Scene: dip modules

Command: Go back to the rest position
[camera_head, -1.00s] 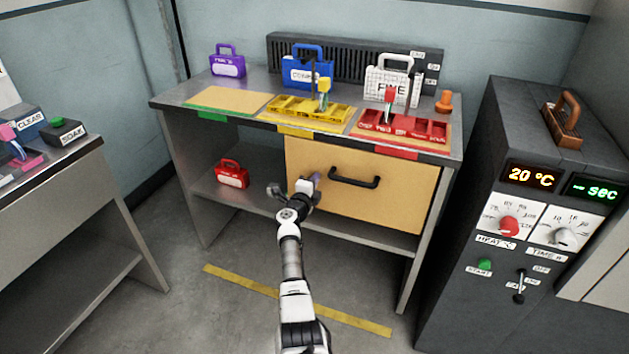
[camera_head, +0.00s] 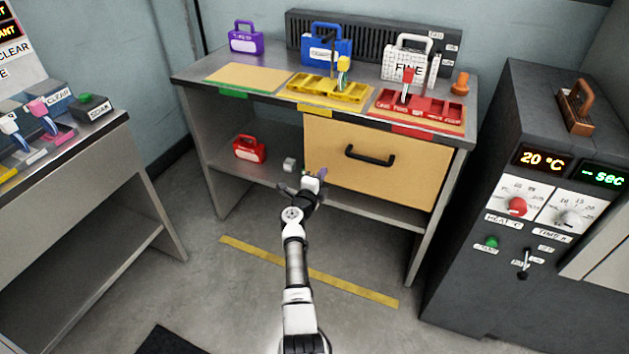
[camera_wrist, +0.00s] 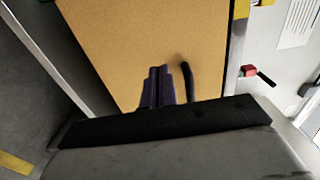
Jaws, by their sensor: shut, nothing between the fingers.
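My gripper (camera_head: 314,180) is in front of the workbench, low and near the left part of the wooden drawer front (camera_head: 400,177). It is apart from the black drawer handle (camera_head: 370,156) in the head view. In the wrist view, the dark purple fingers of my gripper (camera_wrist: 158,72) are together with nothing between them. The drawer front (camera_wrist: 140,35) fills the middle of that view, and the handle (camera_wrist: 188,80) shows just right of the fingers. The drawer is closed.
The workbench top carries a yellow tray (camera_head: 330,92), a red tray (camera_head: 440,111) and several cases. A red case (camera_head: 249,149) is on the lower shelf. A grey oven-like machine (camera_head: 480,200) stands right, another bench (camera_head: 90,170) left. Floor between is open.

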